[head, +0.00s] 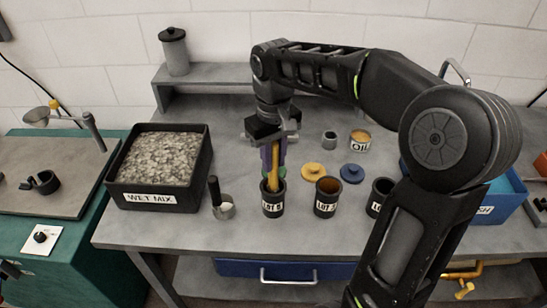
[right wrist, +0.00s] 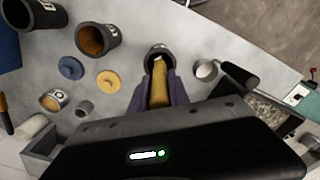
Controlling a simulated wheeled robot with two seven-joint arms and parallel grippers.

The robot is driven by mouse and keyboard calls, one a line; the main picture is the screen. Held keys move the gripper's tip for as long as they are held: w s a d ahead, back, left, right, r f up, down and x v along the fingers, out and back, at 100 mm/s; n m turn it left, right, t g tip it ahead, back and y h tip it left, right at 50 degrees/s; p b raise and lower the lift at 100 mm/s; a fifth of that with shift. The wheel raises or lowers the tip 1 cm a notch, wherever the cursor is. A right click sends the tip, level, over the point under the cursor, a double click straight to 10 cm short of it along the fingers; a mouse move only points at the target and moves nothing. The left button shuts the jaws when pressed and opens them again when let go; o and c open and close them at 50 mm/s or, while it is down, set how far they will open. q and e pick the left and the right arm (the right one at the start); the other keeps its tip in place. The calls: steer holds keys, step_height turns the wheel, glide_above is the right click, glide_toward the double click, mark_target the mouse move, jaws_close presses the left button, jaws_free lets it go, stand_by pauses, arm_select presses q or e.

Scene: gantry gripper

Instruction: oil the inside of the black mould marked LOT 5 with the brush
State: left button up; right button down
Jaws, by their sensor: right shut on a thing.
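The black mould (head: 273,205) stands upright at the front of the grey table, with a white label that seems to read LOT 5, though it is small. My right gripper (head: 273,168) is above it, its purple fingers shut on the brush (head: 275,160), a yellow-tan tool pointing down. The brush's lower end reaches into the mould's mouth; its tip is hidden by the wall. In the right wrist view the brush (right wrist: 158,88) lies between the fingers, over the mould's opening (right wrist: 160,52). My left gripper is not in view.
Two more black moulds (head: 326,197) (head: 380,196) stand to the right; the nearer is brownish inside. Blue (head: 352,173) and yellow (head: 313,172) lids lie behind, near the OIL tin (head: 360,140). A dark-handled scoop (head: 222,207) and the WET MIX tray (head: 157,196) are left.

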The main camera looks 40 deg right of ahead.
steer(key=shift+f, duration=0.15)
steer(key=shift+w+a+f+b, duration=0.1)
steer(key=shift+a+f+b, duration=0.05)
steer(key=shift+f+b, duration=1.05)
steer(key=shift+f, duration=0.15)
steer(key=r+p, duration=0.1)
steer(key=r, duration=0.1)
steer(key=r+p, duration=0.1)
steer(key=shift+s+d+p, duration=0.2)
steer(key=shift+s+p, duration=0.1)
steer(key=shift+p, duration=0.05)
steer(key=shift+w+f+b, duration=0.2)
steer(key=shift+f+b, duration=0.3)
steer(key=shift+f, duration=0.25)
steer(key=shift+w+f+b, duration=0.15)
steer(key=shift+f+b, duration=0.3)
steer(key=shift+f, duration=0.3)
